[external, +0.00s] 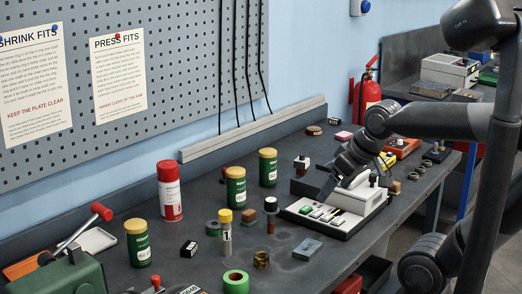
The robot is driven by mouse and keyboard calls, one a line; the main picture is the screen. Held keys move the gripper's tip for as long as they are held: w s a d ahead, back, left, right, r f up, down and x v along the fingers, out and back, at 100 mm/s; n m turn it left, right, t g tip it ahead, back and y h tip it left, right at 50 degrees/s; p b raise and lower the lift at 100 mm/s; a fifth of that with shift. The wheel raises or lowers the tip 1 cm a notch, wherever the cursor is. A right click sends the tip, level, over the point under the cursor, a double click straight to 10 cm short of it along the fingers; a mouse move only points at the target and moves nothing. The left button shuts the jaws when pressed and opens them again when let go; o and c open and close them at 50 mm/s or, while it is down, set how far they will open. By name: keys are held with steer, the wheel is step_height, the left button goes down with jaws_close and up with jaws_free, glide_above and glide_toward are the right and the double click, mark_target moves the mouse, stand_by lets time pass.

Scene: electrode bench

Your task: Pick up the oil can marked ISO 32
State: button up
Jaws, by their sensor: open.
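Three green cans with yellow lids stand upright on the dark bench: one at the front left (138,246), one in the middle (236,190), and one behind it to the right (267,170). Their pale label print is too small to read, so I cannot tell which is marked ISO 32. My gripper (345,170) is over the right part of the bench, just above a pale boxy device, apart from all three cans. It points down and to the left. Its fingertips are hard to make out against the dark parts there; it is open and no can is in it.
A red spray can (170,195) stands left of the middle can. The pale device (345,200) sits to the right. A red-handled tool (100,212) is at left.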

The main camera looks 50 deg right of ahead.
steer(key=w+d+m+t+h, duration=0.15)
steer(key=w+m+t, duration=0.25)
steer(key=w+m, duration=0.85)
steer(key=w+d+m+t, duration=0.25)
steer(key=w+m, duration=0.25)
steer(key=w, duration=1.5)
steer(key=m+h, duration=1.1)
steer(key=m, duration=1.6)
glide_above(269, 155)
steer(key=v, duration=0.2)
step_height(269, 155, down, 6)
steer(key=shift+t, duration=0.25)
steer(key=w+d+f, duration=0.1)
steer(key=f, duration=0.1)
steer(key=w+d+f, duration=0.1)
steer(key=f, duration=0.1)
steer(key=w+d+f, duration=0.1)
steer(key=f, duration=0.1)
steer(key=shift+w+d+f, duration=0.25)
steer(key=shift+w+f, duration=0.05)
steer(key=shift+f, duration=0.1)
